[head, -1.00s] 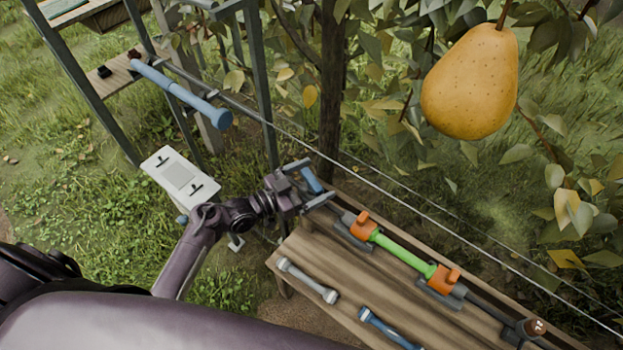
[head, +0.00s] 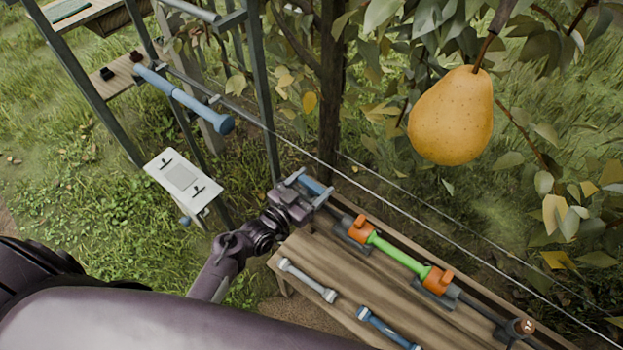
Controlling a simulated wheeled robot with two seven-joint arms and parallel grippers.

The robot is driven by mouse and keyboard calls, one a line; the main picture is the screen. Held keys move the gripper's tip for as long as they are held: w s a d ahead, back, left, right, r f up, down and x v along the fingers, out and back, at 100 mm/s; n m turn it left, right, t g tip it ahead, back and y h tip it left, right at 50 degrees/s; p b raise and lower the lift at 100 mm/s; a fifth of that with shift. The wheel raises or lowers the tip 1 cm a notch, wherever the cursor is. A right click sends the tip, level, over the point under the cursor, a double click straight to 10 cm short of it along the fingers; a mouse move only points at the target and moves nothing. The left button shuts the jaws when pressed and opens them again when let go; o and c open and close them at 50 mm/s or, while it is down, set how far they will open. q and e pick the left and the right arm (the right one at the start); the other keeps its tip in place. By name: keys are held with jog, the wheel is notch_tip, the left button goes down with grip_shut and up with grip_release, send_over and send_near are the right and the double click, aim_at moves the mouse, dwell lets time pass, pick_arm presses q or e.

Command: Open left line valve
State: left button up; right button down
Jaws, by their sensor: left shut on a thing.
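A line with a green middle tube (head: 398,252) runs along the back of the wooden bench. The left orange valve (head: 361,230) is at its left end and the right orange valve (head: 438,279) at its right end. My left gripper (head: 311,187) is up and to the left of the left orange valve, apart from it. It is shut on a short blue piece (head: 318,187) at the bench's far left corner. The gripper hides part of this piece, so I cannot tell what it joins. My right gripper is not in view.
A grey bar (head: 306,280) and a blue bar (head: 387,328) lie on the wooden bench (head: 345,290). A wire crosses behind the line. A pear (head: 452,115) hangs at upper right. A white panel (head: 183,179) stands at left.

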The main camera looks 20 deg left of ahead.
pick_arm(q)
jog(key=shift+n+y, duration=0.4)
jog(key=shift+y, duration=0.2)
jog(key=o, duration=1)
jog(key=shift+s, duration=0.1)
jog(key=b+v, duration=0.1)
jog(key=v, duration=0.6)
jog(key=shift+s+a+f, duration=0.15)
jog(key=shift+s, duration=0.2)
jog(key=shift+f, duration=0.1)
